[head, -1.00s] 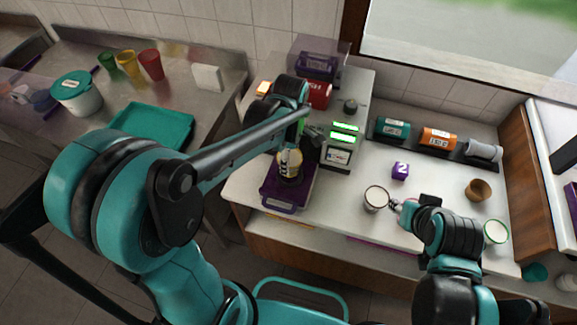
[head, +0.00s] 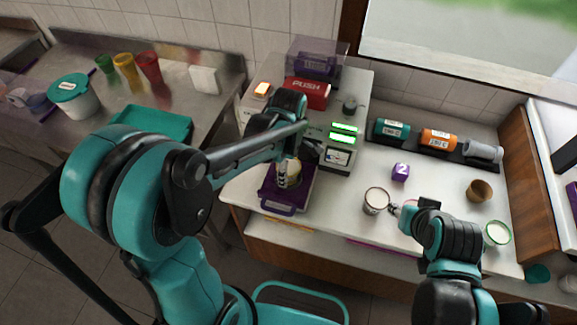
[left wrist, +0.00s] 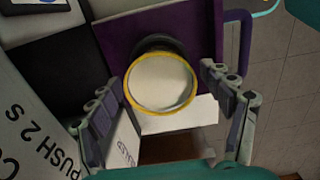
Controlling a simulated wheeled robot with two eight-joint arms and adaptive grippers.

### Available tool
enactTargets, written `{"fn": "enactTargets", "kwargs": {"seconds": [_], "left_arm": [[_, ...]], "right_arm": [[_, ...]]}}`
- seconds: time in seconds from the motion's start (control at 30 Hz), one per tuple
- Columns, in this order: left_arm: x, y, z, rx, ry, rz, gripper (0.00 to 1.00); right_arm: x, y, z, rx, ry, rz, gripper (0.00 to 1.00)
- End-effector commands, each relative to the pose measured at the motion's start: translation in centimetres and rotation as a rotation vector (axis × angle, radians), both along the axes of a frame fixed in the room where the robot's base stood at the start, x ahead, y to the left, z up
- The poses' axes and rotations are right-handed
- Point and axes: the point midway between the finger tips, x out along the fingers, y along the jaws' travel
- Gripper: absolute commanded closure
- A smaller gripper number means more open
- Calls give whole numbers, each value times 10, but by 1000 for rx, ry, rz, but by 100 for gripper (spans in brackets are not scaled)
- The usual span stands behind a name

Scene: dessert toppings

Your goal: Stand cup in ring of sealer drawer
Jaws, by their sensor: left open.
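The cup (left wrist: 160,82), pale-topped with a yellow rim, stands on the purple sealer drawer (left wrist: 112,42) in the left wrist view. A dark ring shows behind its rim; how its base sits in the ring is hidden. My left gripper (left wrist: 165,95) is open, with a finger on each side of the cup and gaps to both. In the head view the cup (head: 291,173) is partly hidden by this gripper, above the pulled-out drawer (head: 278,208). My right gripper (head: 401,209) is beside a white cup (head: 376,201); its jaws are too small to read.
The sealer (head: 316,60) with a red push block (head: 307,93) stands behind the drawer. A display unit (head: 341,143) is close at the right. The left counter holds a teal tray (head: 160,121).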

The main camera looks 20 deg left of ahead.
Motion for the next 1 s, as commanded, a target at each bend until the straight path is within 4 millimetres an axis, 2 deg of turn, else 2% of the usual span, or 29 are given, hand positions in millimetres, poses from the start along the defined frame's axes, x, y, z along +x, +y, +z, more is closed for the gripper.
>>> {"fn": "enactTargets", "kwargs": {"seconds": [0.17, 0.5, 0.63, 0.8, 0.9, 1.0], "left_arm": [[0, 0, 13, 0, 0, 0, 20], [0, 0, 87, 0, 0, 0, 20], [0, 0, 108, 0, 0, 0, 20], [-1, 0, 122, 0, -4, -9, 20], [-8, 4, 128, -2, -37, -89, 20], [-24, 12, 134, 5, -116, -279, 20]], "right_arm": [[0, 0, 7, 0, 0, 0, 60], [0, 0, 29, 0, 0, 0, 60], [0, 0, 34, 0, 0, 0, 60], [0, 0, 36, 0, 0, 0, 60], [0, 0, 37, 0, 0, 0, 60], [0, 0, 36, 0, 0, 0, 60]]}}
